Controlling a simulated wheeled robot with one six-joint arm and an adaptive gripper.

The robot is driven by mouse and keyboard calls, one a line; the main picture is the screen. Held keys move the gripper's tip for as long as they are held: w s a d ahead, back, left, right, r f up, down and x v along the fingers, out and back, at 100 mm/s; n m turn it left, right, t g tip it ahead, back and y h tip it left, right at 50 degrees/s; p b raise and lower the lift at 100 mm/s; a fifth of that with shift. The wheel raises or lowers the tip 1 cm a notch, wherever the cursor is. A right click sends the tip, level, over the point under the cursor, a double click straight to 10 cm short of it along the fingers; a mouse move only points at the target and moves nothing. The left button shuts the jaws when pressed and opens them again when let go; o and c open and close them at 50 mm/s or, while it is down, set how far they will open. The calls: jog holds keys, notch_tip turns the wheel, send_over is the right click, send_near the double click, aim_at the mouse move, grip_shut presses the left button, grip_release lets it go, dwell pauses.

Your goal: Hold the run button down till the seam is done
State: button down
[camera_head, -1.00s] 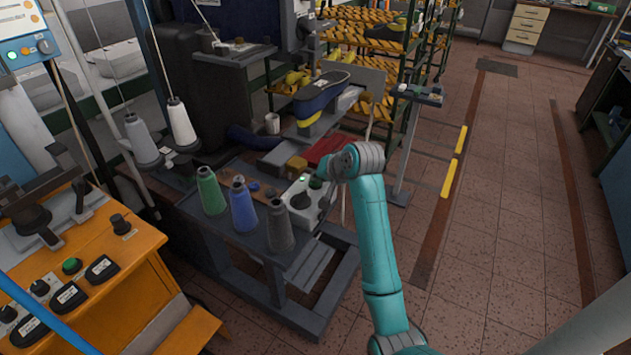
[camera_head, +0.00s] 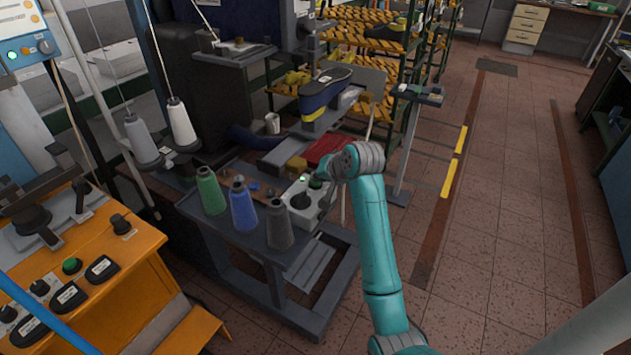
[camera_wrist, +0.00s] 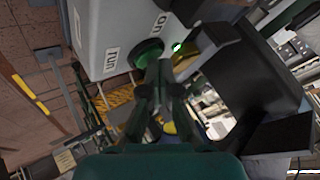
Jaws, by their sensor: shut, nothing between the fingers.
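The run button (camera_wrist: 149,53) is a green round button beside the printed word "run" on a pale grey control box (camera_wrist: 103,28). The box also shows in the head view (camera_head: 323,203), on the machine's table. My gripper (camera_wrist: 158,68) is shut and empty. Its fingertips are at the button and overlap its edge in the wrist view; how far the button is pressed is hard to tell. A small green lamp (camera_wrist: 178,47) glows by the word "on". A blue and yellow shoe (camera_head: 325,97) with a dark sole sits on the sewing machine.
Green (camera_head: 210,192), blue (camera_head: 243,207) and grey (camera_head: 279,227) thread cones stand left of the box. An orange control cabinet (camera_head: 120,262) stands at the left. The tiled floor at the right is clear.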

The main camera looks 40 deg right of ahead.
aim_at(318, 184)
jog(key=shift+r, duration=0.1)
dwell(0.7)
jog(key=shift+r, duration=3.35)
jog(key=shift+s+f, duration=0.1)
jog(key=shift+s, duration=0.05)
